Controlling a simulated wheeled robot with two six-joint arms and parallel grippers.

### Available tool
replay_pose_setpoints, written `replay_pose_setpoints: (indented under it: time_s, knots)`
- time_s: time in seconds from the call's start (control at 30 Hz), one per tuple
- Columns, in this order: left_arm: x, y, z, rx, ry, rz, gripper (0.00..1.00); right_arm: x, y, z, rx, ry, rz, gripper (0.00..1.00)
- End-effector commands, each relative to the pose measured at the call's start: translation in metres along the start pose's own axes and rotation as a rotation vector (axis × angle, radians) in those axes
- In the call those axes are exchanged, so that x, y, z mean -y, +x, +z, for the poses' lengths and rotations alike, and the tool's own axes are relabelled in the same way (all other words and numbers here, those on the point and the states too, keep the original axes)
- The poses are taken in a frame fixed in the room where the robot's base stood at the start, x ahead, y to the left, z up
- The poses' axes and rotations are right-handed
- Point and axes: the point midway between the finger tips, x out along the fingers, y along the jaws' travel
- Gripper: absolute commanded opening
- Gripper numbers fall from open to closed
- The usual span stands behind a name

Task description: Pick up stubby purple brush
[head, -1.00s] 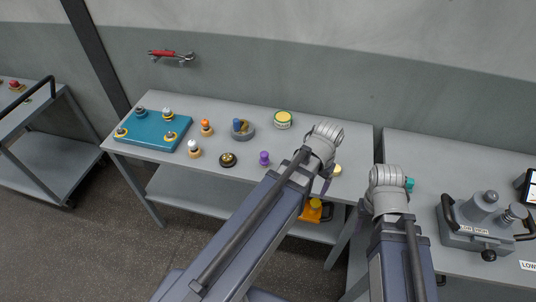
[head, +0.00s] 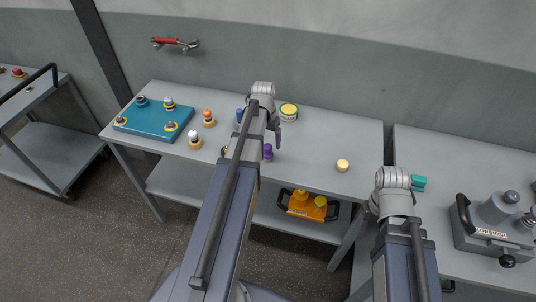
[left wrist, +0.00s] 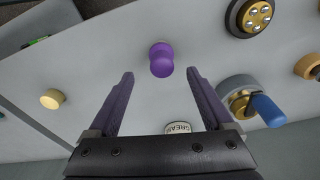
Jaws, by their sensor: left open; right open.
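The stubby purple brush (head: 267,152) stands near the front edge of the middle table. In the left wrist view the purple brush (left wrist: 161,60) is just beyond the fingertips, roughly centred between them and not touched. My left gripper (left wrist: 160,82) is open and empty; in the head view the left gripper (head: 277,138) is mostly hidden behind its wrist, close by the brush. My right gripper (head: 371,210) is largely hidden by its arm, over the gap by the right table, away from the brush.
A cream knob (head: 343,165) is to the right; a teal tray (head: 152,124) is at left.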

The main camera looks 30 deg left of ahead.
Motion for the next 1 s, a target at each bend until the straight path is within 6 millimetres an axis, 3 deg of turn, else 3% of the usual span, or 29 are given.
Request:
replay_pose_setpoints:
  time_s: [0.17, 0.4, 0.67, 1.0]
  knots:
    - [0.0, 0.005, 0.0, 0.0, 0.0, 0.0, 0.84, 0.0, 0.005, 0.0, 0.0, 0.0, 0.0, 0.5]
    - [0.0, 0.026, 0.0, 0.0, 0.0, 0.0, 0.84, 0.002, 0.026, -0.002, 0.0, 0.0, 0.0, 0.5]
    - [0.0, 0.029, 0.0, 0.0, 0.0, 0.0, 0.84, 0.003, 0.028, -0.002, 0.0, 0.0, 0.0, 0.5]
    - [0.003, 0.065, 0.001, 0.0, 0.0, 0.0, 0.84, 0.006, 0.065, -0.004, 0.0, 0.0, 0.0, 0.5]
